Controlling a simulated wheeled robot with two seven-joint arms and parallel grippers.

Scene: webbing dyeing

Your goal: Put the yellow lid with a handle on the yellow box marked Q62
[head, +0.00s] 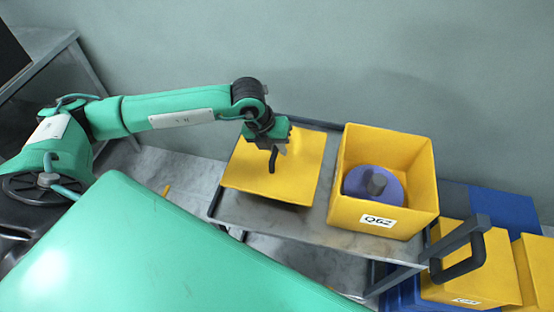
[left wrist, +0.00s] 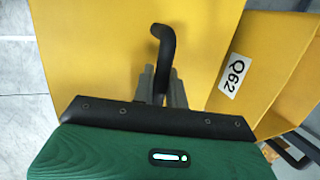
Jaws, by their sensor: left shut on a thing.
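The yellow lid (head: 299,172) is a flat square plate with a black bent handle (head: 272,162). My left gripper (head: 277,149) is shut on this handle; the left wrist view shows the handle (left wrist: 163,50) between the fingers above the lid (left wrist: 100,50). The lid is over the left part of the cart, left of the box; a dark shadow under its front edge suggests it is slightly raised. The open yellow box (head: 345,213) marked Q62 stands upright on the cart. Its label (left wrist: 234,75) also shows in the left wrist view. My right gripper is not in view.
A purple round thing with a grey knob (head: 374,184) is inside the box. The grey cart (head: 310,222) has a raised rim and a black handle (head: 460,262) at right. More yellow boxes (head: 460,287) and blue crates stand lower right. A wall is behind.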

